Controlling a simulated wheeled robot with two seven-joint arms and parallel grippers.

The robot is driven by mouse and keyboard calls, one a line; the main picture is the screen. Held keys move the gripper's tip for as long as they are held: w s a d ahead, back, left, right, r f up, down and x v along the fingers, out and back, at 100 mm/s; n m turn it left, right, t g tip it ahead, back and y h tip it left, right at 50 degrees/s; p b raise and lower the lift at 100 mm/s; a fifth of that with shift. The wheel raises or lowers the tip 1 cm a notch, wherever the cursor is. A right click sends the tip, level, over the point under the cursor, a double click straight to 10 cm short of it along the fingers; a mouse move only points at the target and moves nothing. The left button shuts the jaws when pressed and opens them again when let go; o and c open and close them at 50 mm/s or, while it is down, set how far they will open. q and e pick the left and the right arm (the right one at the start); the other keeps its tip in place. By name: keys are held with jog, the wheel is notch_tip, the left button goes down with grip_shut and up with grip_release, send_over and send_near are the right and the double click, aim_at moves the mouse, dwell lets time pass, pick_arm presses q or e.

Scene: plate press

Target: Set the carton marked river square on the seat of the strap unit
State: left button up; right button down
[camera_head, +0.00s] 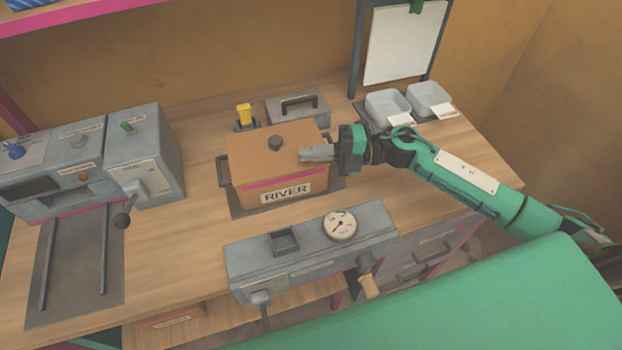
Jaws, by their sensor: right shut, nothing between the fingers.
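The brown carton (272,165) marked RIVER stands upright in the middle of the bench. It has a dark knob on top, a pink stripe and a dark handle at its left end. It sits over a dark flat plate (335,187), whose edge shows around its foot; most of the plate is hidden. I cannot tell for sure which fixture is the strap unit. My right gripper (304,154) is shut and empty at the carton's upper right part. I cannot tell whether it touches the carton. My left gripper is not in view.
A grey unit with a dial (340,225) stands in front of the carton. A grey machine (145,150) with a lever and a railed plate (75,265) is at left. A yellow-topped part (244,115) and a handled grey box (298,109) stand behind. Pale trays (388,106) are at back right.

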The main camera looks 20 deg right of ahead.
aim_at(304, 181)
jog(key=f, duration=0.3)
jog(key=s+f+p, duration=0.1)
jog(key=f, duration=0.2)
jog(key=s+a+f, duration=0.1)
jog(key=f, duration=0.2)
jog(key=shift+a+f+p, duration=0.1)
jog(key=shift+f+p, duration=0.25)
jog(key=shift+f, duration=0.05)
jog(key=shift+w, duration=0.2)
jog(key=shift+w+d+f+p, duration=0.15)
jog(key=shift+w+d+p, duration=0.1)
jog(key=shift+d+p, duration=0.05)
jog(key=shift+w+d+f+b, duration=0.15)
jog(key=shift+w+d+b, duration=0.1)
jog(key=shift+w+b, duration=0.25)
jog(key=shift+w+d+b, duration=0.15)
jog(key=shift+b, duration=0.15)
jog(key=shift+w, duration=0.1)
